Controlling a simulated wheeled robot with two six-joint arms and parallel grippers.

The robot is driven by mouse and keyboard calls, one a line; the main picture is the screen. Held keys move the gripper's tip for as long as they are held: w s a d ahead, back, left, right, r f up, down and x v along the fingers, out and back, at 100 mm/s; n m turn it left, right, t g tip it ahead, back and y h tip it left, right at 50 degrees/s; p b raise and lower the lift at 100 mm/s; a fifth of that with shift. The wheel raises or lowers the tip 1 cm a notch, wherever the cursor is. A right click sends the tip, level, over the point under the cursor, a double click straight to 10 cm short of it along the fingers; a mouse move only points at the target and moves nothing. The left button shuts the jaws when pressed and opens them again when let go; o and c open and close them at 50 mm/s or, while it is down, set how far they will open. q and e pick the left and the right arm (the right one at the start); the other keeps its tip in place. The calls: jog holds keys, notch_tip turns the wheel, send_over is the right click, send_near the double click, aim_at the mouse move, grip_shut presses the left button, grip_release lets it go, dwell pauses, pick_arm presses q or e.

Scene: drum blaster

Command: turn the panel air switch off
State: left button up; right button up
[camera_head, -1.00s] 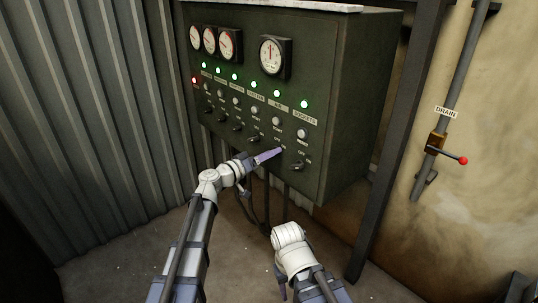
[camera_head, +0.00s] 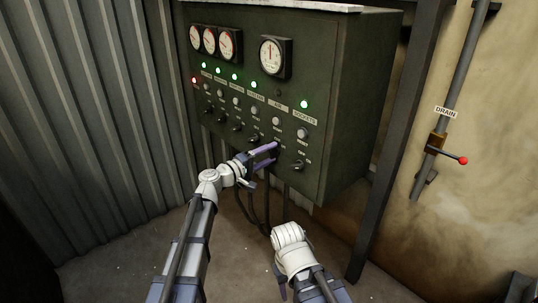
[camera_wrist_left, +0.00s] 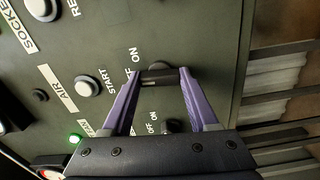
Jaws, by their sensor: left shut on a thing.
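The dark green control panel (camera_head: 345,90) carries a row of small black switches below labels, buttons and lamps. The air switch (camera_wrist_left: 158,77) is a black knob beside the OFF and ON marks, in line with the AIR label (camera_wrist_left: 59,88). My left gripper (camera_head: 276,152) is at this switch, near the panel's lower edge. In the left wrist view its purple fingers (camera_wrist_left: 161,74) are shut on the switch, one on each side. The air lamp (camera_wrist_left: 40,96) is dark; it also shows dark in the head view (camera_head: 278,93).
The sockets switch (camera_head: 299,166) is just right of my left gripper, and another switch (camera_wrist_left: 170,126) is close on its other side. Cables hang below the panel. A drain pipe with a red-tipped lever (camera_head: 462,160) is on the right wall.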

pick_arm(q)
jog(key=shift+n, duration=0.7)
jog(key=o, duration=1.4)
jog(key=shift+v, duration=3.95)
